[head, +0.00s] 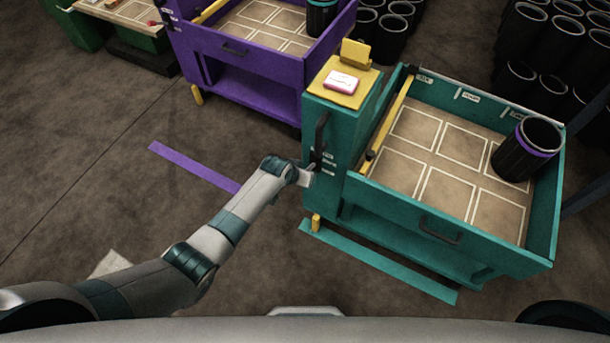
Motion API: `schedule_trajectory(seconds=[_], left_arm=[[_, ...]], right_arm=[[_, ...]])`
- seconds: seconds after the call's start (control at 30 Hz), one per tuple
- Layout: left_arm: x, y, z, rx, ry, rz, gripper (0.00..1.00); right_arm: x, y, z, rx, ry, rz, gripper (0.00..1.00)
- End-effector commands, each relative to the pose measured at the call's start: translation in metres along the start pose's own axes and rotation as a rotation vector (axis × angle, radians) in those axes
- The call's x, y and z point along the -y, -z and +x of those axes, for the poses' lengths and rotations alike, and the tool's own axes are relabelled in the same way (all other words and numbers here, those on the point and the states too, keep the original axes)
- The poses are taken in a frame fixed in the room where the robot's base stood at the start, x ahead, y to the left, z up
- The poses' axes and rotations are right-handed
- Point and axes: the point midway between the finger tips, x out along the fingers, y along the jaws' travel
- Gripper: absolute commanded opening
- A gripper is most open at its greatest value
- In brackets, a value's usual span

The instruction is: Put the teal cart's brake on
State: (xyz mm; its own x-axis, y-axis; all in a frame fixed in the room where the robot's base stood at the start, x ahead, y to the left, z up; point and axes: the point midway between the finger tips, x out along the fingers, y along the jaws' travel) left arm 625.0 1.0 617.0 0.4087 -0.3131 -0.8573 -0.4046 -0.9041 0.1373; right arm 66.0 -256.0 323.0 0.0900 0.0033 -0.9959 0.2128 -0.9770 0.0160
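The teal cart (390,215) stands at right, its open tray marked with white-outlined squares. On its left end panel is an upright black handle or lever (321,134), with small white labels (328,163) below it. I cannot tell for sure which part is the brake. My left gripper (308,175) is at this end panel, just below the black lever and close to the labels. Its fingertips are small and partly hidden, so I cannot tell whether they are open or touching anything. My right gripper is not in view.
A black sleeve with a purple band (513,155) stands in the teal tray. A yellow top (345,95) holds a pink-and-white item (341,81). A purple cart (245,75) stands behind left. Black sleeves (535,60) crowd the back right.

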Motion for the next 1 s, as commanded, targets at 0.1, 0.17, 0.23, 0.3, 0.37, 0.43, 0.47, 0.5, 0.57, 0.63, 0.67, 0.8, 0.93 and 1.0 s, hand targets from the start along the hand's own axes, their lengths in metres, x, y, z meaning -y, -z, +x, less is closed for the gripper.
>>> schedule_trajectory(seconds=[0.1, 0.17, 0.23, 0.3, 0.37, 0.43, 0.47, 0.5, 0.57, 0.63, 0.67, 0.8, 0.93, 1.0], left_arm=[[-0.0004, 0.0018, -0.0017, 0.017, 0.002, 0.0, 0.0], [-0.0003, 0.0017, -0.0016, 0.023, 0.003, -0.001, 0.0], [-0.0003, 0.0018, -0.0015, 0.026, 0.003, -0.002, 0.0], [-0.0003, 0.0018, -0.0015, 0.027, 0.003, -0.002, 0.0], [-0.0003, 0.0019, -0.0014, 0.027, 0.003, -0.002, 0.0], [-0.0003, 0.0022, -0.0015, 0.026, 0.003, -0.002, 0.0], [-0.0003, 0.0023, -0.0015, 0.026, 0.003, -0.002, 0.0], [-0.0003, 0.0025, -0.0016, 0.026, 0.003, -0.002, 0.0], [-0.0004, 0.0026, -0.0016, 0.026, 0.003, -0.002, 0.0], [-0.0004, 0.0027, -0.0017, 0.025, 0.003, -0.002, 0.37], [-0.0004, 0.0026, -0.0016, 0.025, 0.003, -0.002, 0.42], [-0.0004, 0.0021, -0.0015, 0.026, 0.003, -0.002, 0.42], [-0.0003, 0.0018, -0.0014, 0.026, 0.003, -0.002, 0.42], [-0.0003, 0.0017, -0.0019, 0.026, 0.003, -0.002, 0.42]], right_arm=[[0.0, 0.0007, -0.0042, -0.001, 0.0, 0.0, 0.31], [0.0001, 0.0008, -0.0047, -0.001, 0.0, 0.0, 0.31], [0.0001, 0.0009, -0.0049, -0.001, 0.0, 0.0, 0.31], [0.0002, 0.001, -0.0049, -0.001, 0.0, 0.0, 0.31], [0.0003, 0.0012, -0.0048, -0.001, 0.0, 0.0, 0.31], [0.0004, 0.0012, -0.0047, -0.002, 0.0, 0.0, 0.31], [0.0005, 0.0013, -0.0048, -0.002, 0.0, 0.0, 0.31], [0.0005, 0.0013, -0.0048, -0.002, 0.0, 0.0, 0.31], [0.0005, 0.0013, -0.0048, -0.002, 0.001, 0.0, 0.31], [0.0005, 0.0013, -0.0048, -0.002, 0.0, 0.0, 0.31], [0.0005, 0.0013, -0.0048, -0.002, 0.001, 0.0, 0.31], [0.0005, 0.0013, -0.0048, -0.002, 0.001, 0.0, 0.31], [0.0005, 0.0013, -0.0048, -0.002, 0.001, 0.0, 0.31], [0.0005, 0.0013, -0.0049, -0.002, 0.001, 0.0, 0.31]])
